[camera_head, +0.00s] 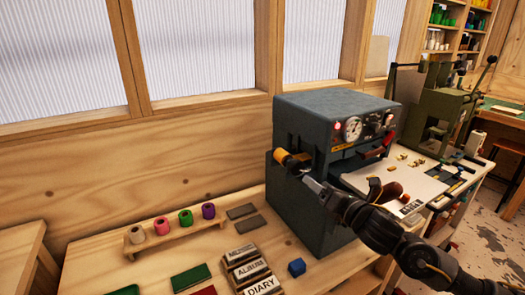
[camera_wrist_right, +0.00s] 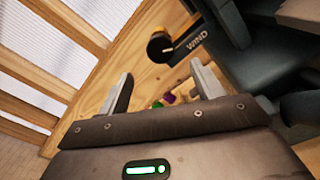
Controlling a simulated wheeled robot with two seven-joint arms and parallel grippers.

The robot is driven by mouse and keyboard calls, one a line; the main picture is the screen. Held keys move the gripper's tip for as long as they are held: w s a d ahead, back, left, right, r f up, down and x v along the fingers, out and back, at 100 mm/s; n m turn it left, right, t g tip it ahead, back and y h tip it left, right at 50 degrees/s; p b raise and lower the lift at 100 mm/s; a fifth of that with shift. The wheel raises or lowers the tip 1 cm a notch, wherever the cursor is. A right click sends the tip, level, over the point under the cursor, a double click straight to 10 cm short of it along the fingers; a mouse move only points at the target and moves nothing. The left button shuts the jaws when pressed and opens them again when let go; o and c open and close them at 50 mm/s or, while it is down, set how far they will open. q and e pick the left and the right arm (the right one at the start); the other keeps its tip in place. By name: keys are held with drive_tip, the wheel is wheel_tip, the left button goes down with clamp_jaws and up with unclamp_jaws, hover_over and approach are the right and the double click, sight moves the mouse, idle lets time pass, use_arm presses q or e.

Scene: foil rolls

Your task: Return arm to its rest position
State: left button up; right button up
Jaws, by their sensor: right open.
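My right arm comes in from the right in the head view and reaches across the front of the grey press (camera_head: 305,125). Its gripper (camera_head: 310,183) is beside the press's left side, just below a gold foil roll (camera_head: 290,158) mounted there. In the wrist view the two fingers (camera_wrist_right: 161,70) are spread with nothing between them. The gold roll (camera_wrist_right: 158,46) shows beyond them, apart from the fingers, next to a part lettered WIND. My left gripper is not in view.
A wooden rack (camera_head: 178,232) on the bench holds several coloured rolls. A green machine (camera_head: 435,110) stands beyond.

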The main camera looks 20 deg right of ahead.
drive_tip(key=s+a+f+m+g+h, duration=0.2)
drive_tip(key=s+f+m, duration=0.3)
drive_tip(key=f+m, duration=0.3)
drive_tip(key=s+a+f+m+g+h, duration=0.1)
drive_tip(key=s+f+m+g, duration=0.2)
drive_tip(key=s+f+m, duration=0.5)
drive_tip(key=s+a+f+m+g+h, duration=0.1)
drive_tip(key=s+f+m+g, duration=0.3)
drive_tip(key=s+f+m, duration=0.55)
drive_tip(key=s+a+f+m+g, duration=0.2)
drive_tip(key=s+f+m+g, duration=0.35)
drive_tip(key=s, duration=0.65)
wheel_tip(320, 180, down, 27)
drive_tip(key=s, duration=0.1)
drive_tip(key=s+d+f+n+g, duration=0.1)
drive_tip(key=s+d+f+g, duration=0.1)
drive_tip(key=s+f, duration=1.3)
drive_tip(key=shift+s+d, duration=0.5)
drive_tip(key=shift+s, duration=0.25)
